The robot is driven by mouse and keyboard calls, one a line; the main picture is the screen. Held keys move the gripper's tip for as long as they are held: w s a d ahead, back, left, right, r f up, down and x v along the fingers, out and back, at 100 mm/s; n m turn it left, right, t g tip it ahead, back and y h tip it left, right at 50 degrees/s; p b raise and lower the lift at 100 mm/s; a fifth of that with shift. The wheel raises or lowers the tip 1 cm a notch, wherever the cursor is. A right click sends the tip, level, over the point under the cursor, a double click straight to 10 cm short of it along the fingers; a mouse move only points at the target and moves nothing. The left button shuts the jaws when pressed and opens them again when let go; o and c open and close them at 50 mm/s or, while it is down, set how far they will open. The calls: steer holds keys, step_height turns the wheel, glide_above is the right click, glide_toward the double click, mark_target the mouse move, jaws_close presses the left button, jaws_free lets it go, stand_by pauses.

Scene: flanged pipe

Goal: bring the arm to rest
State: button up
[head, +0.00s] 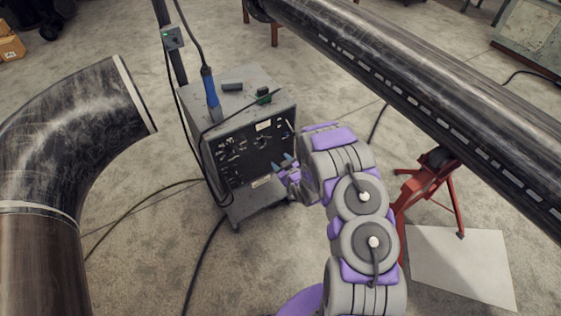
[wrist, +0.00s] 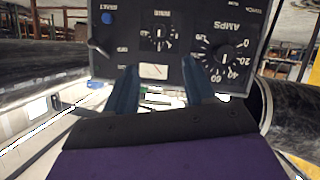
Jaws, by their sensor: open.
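My arm, grey and purple, reaches up from the bottom of the head view. My gripper (head: 287,161) is in front of the dark control panel of a grey welding machine (head: 250,150). In the wrist view my gripper (wrist: 160,88) shows two blue fingers spread apart with nothing between them. Beyond the fingers is the machine's panel (wrist: 185,40), upside down, with an AMPS dial, other knobs and a blue button. I cannot tell the exact gap between the fingertips and the panel.
A large dark pipe (head: 420,95) crosses the upper right, above a red stand (head: 425,190). A curved pipe elbow (head: 75,130) stands at the left. A blue-handled tool (head: 211,92) is on the machine's top. Cables (head: 140,208) lie on the concrete floor. A pale sheet (head: 460,265) lies lower right.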

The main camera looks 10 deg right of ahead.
stand_by(0.4)
steer(key=s+d+r+m+g+h, duration=0.1)
steer(key=s+d+r+g+h, duration=0.15)
steer(key=r, duration=0.35)
steer(key=s+d+r+m+g+h, duration=0.1)
steer(key=d+r+g, duration=0.1)
steer(key=d+r, duration=0.3)
steer(key=s+r+m+g+h, duration=0.2)
steer(key=s+r+g, duration=0.1)
steer(key=s+r, duration=0.75)
steer(key=s+a+r+g+y, duration=0.1)
steer(key=s+a+r+g, duration=0.1)
steer(key=s, duration=1)
steer(key=s+a+r+m+g, duration=0.1)
steer(key=s+a+r+g, duration=0.2)
steer(key=s, duration=0.9)
steer(key=s+a+r+g+y, duration=0.1)
steer(key=s+a+r+g, duration=0.1)
steer(key=s+a+r, duration=0.3)
steer(key=s+r, duration=0.3)
steer(key=s, duration=0.3)
steer(key=shift+s+a+r+m+g+y, duration=0.3)
steer(key=shift+s+a+g+y, duration=0.05)
steer(key=shift+s+a, duration=0.05)
